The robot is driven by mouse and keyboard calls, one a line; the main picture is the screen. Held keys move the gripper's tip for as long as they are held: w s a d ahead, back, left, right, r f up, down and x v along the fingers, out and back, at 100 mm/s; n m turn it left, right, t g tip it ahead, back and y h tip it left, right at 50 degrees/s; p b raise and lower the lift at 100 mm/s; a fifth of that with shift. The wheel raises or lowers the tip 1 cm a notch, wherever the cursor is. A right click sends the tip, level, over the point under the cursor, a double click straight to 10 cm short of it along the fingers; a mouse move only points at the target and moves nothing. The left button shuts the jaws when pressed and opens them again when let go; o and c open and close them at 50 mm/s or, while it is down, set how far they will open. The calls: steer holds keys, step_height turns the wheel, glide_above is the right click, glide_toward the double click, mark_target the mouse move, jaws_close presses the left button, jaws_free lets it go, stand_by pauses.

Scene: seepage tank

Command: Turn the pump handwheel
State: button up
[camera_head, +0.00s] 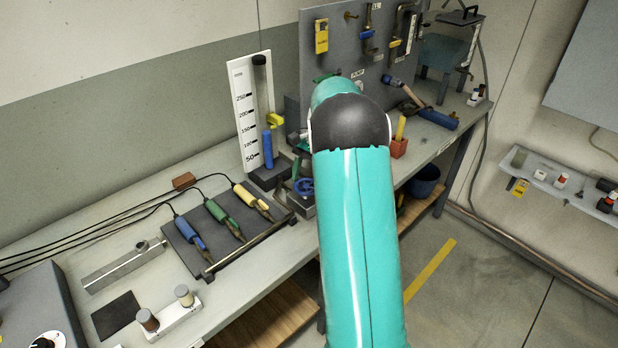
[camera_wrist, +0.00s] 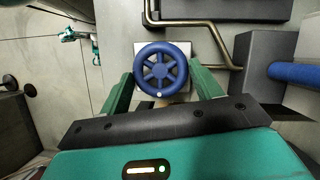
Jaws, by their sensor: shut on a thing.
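The pump handwheel (camera_wrist: 161,70) is a blue spoked wheel with a pale dot on its lower rim. It sits in the middle of the wrist view, in front of a pale block with a bent metal pipe. My gripper (camera_wrist: 161,76) has its two green fingers on either side of the rim, shut on the wheel. In the head view a small blue wheel (camera_head: 304,186) shows on the bench, just left of my arm. My arm hides much of the gripper there.
A white scale board (camera_head: 240,115) with a blue-filled column stands left of the wheel. A rack with blue, green and yellow-handled tools (camera_head: 184,243) lies nearer. A grey panel (camera_head: 345,55) with hanging tools rises behind. A red holder (camera_head: 399,147) stands right of my arm.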

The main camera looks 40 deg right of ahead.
steer(key=n, duration=0.2)
steer(key=n+g+h, duration=0.1)
steer(key=n, duration=0.2)
steer(key=shift+w+a+n+g, duration=0.15)
steer(key=shift+w+n+g, duration=0.1)
steer(key=shift+n+g, duration=0.05)
steer(key=n+h, duration=0.1)
steer(key=n, duration=0.1)
steer(key=n+g+h, duration=0.1)
steer(key=n, duration=0.2)
steer(key=shift+w+a, duration=0.1)
steer(key=shift+a, duration=0.1)
steer(key=shift+n, duration=0.4)
steer(key=o, duration=1)
steer(key=v, duration=1.3)
steer(key=shift+w+a+r, duration=0.15)
steer(key=shift+w+r, duration=0.1)
steer(key=shift+r, duration=0.15)
